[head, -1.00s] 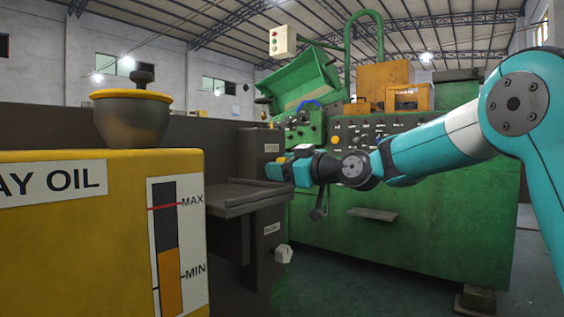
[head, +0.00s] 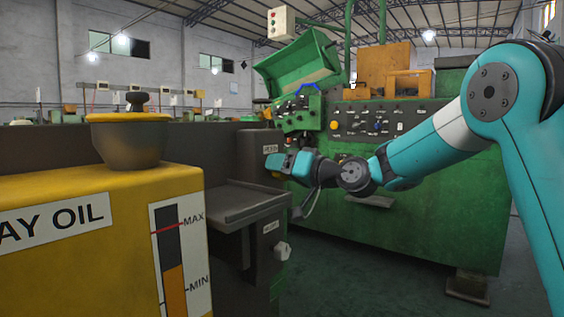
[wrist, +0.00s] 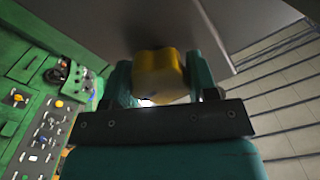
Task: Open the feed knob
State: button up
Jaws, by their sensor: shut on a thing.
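A yellow knob (wrist: 158,74) sits between the two teal fingers of my gripper (wrist: 160,84) in the wrist view, against a dark grey panel. My gripper is shut on it, with a finger on each side. In the head view my gripper (head: 278,163) is at the dark cabinet's upper front, just below a small pale label (head: 270,149) too small to read surely. There the knob is mostly hidden by the gripper. A second, white knob (head: 282,250) is lower on the same cabinet, below another label, and nothing touches it.
A dark shelf (head: 235,200) juts from the cabinet. A yellow oil box (head: 80,190) with a level gauge and a grey bowl-shaped part (head: 133,148) fills the left. A green machine (head: 430,215) with a control panel stands behind my arm. Floor shows between them.

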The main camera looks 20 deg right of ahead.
jog(key=shift+f+m, duration=0.1)
jog(key=shift+m, duration=0.3)
jog(key=o, duration=0.9)
jog(key=v, duration=1.7)
jog(key=shift+s+d, duration=0.15)
